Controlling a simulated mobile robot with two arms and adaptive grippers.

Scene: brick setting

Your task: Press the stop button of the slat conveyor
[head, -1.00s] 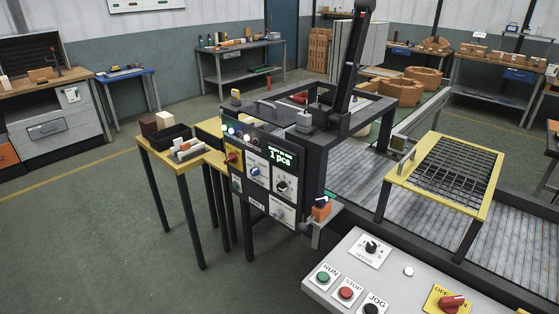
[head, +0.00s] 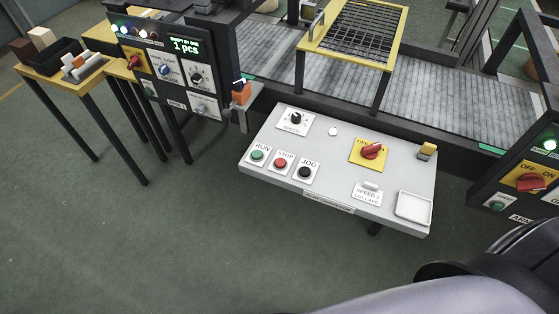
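The red stop button (head: 280,163) sits on a white plate marked STOP on the grey sloped control panel (head: 330,160). The green RUN button (head: 257,155) is to its left and the black JOG button (head: 305,172) to its right. A red OFF/ON rotary switch (head: 372,150) on a yellow plate and a black speed knob (head: 296,118) are on the same panel. The slat conveyor (head: 420,120) runs behind the panel. Neither gripper is in view. A part of my own body fills the lower right corner.
A black control box (head: 180,75) reading "1 pcs" stands left of the panel, beside a yellow table (head: 75,80) with a black bin. A yellow-framed grate (head: 355,35) stands over the conveyor. Another switch box (head: 530,175) is at the right. The floor in front is clear.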

